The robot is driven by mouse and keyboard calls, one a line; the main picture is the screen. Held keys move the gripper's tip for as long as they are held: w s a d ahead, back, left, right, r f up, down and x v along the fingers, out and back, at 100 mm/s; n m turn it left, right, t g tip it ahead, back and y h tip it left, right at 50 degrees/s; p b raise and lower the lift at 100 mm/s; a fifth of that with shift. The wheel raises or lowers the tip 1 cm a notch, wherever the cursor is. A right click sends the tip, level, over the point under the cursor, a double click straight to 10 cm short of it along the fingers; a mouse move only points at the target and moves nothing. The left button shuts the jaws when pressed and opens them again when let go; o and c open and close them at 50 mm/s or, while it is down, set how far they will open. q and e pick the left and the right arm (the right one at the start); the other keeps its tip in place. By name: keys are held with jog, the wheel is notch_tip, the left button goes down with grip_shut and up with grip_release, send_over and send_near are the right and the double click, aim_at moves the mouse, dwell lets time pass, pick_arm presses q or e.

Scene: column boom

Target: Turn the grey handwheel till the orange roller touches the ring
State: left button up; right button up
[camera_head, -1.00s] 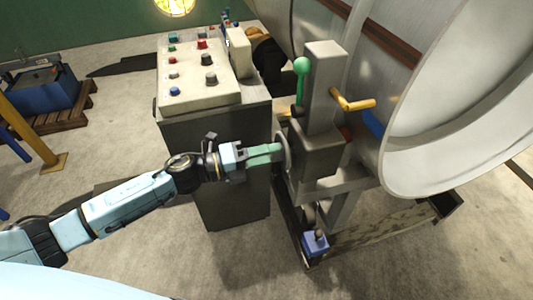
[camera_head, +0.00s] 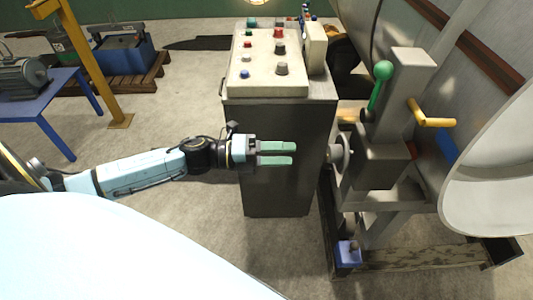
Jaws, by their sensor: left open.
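The grey handwheel (camera_head: 343,153) is a disc seen nearly edge-on, on the left side of the grey column unit (camera_head: 382,165). My left gripper (camera_head: 293,154) is left of the handwheel, with its green fingers pointing right. It is open and empty, with a clear gap between the fingertips and the wheel. The large pale ring (camera_head: 462,195) of the drum stands at the right and is cut off by the picture edge. I cannot make out the orange roller for sure or its contact with the ring. My right gripper is not in view.
A control cabinet (camera_head: 285,170) with several buttons stands just behind my left gripper. The column carries a green-knobbed lever (camera_head: 382,72) and a yellow handle (camera_head: 432,119). A blue box (camera_head: 348,252) sits low on the frame. A blue table (camera_head: 45,112) and yellow post (camera_head: 85,60) stand left.

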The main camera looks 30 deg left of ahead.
pick_arm(q)
jog(key=shift+v, duration=1.85)
jog(key=shift+w, duration=0.1)
jog(key=w+a+f+n+t+y, duration=0.1)
jog(key=a+f+n+t+y, duration=0.1)
jog(key=a+f+n+y, duration=0.4)
jog(key=w+a+f+n+t+y, duration=0.1)
jog(key=a+f+n+t, duration=0.1)
jog(key=f+n, duration=0.45)
jog(key=s+a+f+n+g+y, duration=0.1)
jog(key=s+a+f+n+y, duration=0.2)
jog(key=f, duration=0.6)
jog(key=s+a+f+n+g+y, duration=0.1)
jog(key=s+f+n+g+y, duration=0.25)
jog(key=f, duration=0.65)
jog(key=s+d+f+n+g+y, duration=0.25)
jog(key=s+f+n, duration=0.45)
jog(key=s+f, duration=0.65)
jog(key=s+d+f+n+g, duration=0.2)
jog(key=s+d+g, duration=0.1)
jog(key=s, duration=0.6)
jog(key=s+d+f+n+g, duration=0.2)
jog(key=s+d+g, duration=0.1)
jog(key=s, duration=0.5)
jog(key=shift+s+d+f+h, duration=0.3)
jog(key=shift+s+d+f, duration=0.05)
